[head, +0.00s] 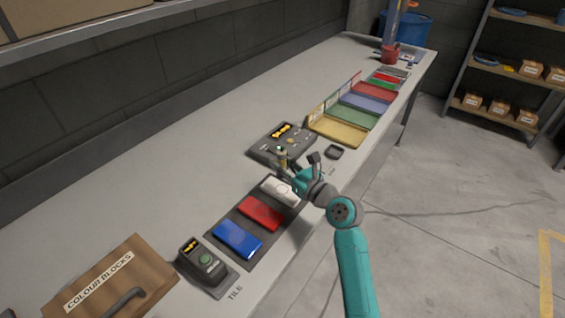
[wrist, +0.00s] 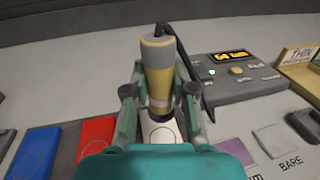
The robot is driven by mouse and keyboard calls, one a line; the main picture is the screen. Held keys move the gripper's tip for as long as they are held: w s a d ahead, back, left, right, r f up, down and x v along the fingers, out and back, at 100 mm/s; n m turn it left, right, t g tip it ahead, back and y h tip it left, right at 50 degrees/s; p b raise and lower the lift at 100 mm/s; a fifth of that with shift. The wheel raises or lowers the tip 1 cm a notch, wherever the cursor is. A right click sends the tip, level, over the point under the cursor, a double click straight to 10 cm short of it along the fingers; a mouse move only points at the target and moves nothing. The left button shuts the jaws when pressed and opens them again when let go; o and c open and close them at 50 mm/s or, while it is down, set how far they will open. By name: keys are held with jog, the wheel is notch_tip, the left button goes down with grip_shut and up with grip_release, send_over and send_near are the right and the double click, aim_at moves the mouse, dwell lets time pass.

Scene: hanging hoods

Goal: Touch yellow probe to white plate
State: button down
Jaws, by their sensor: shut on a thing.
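The yellow probe (wrist: 158,66) stands roughly upright between my gripper's fingers (wrist: 159,85), with a dark cable rising from its top. My gripper (head: 287,172) is shut on it above the bench; the probe (head: 282,160) shows small in the head view. The white plate (head: 278,191) lies flat on a dark tray, just below and left of the gripper. In the wrist view the white plate (wrist: 160,131) shows under the probe's dark lower end. I cannot tell whether they touch.
Red (head: 261,213) and blue (head: 238,239) plates lie in the same tray. A dark gauge box (head: 281,143) with an amber display stands behind the gripper. A handheld meter (head: 203,258) and a wooden COLOUR BLOCKS box (head: 112,280) are at front left. The bench's back-left surface is clear.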

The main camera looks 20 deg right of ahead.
jog(key=shift+f, duration=2.65)
jog(key=shift+f, duration=0.65)
jog(key=shift+r, duration=3.55)
